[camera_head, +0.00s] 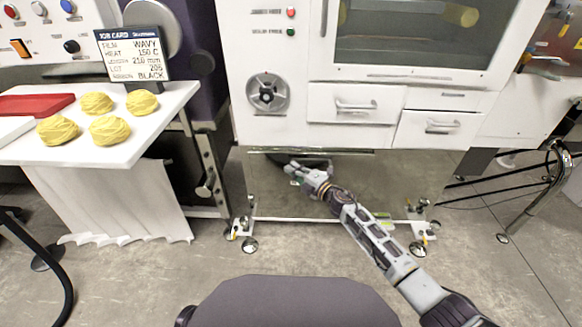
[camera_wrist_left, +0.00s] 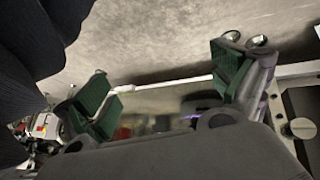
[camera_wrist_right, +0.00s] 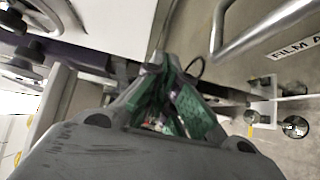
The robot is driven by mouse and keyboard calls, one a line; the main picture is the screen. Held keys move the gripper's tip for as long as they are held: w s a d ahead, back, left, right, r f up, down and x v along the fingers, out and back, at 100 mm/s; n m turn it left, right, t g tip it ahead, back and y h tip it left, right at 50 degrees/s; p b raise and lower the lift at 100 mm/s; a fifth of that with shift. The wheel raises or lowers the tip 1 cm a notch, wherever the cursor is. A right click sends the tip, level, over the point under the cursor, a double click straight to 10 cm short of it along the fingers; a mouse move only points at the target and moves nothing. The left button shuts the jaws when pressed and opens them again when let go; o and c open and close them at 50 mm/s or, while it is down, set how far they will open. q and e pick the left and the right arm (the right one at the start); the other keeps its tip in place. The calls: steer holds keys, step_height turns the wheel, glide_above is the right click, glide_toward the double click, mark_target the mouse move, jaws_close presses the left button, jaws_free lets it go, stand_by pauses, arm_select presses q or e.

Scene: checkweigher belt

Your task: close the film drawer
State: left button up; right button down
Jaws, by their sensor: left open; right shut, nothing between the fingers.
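In the right wrist view a metal bar handle (camera_wrist_right: 265,30) is at the upper right, with a label (camera_wrist_right: 293,45) reading "FILM A" beside it, cut off by the frame edge. In the head view the machine front has a left white drawer (camera_head: 325,112) and a right white drawer (camera_head: 410,136), each with a handle. The right one looks lower and further out. I cannot tell which drawer bears the label. My right gripper (camera_head: 294,169) is shut and empty, low in front of the shiny lower panel. My left gripper (camera_wrist_left: 165,95) is open and empty; it is outside the head view.
A shiny lower panel (camera_head: 400,180) reflects the floor under the white machine. Casters stand on the floor. Open floor lies in front.

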arm_select(q)
steer(key=shift+m+g+y, duration=0.3)
steer(key=shift+g+y, duration=0.2)
steer(key=shift+s+a+r+p, duration=0.1)
steer(key=shift+a+r+p, duration=0.25)
steer(key=shift+r, duration=0.6)
steer(key=shift+s+a+r+p, duration=0.15)
steer(key=shift+r+p, duration=0.35)
steer(key=shift+r, duration=0.4)
steer(key=shift+w+a+r+p, duration=0.1)
steer(key=shift+a+r+p, duration=0.25)
steer(key=shift+r, duration=0.6)
arm_select(e)
steer(key=v, duration=0.8)
arm_select(q)
steer(key=shift+d, duration=0.1)
arm_select(e)
steer(key=shift+r, duration=0.1)
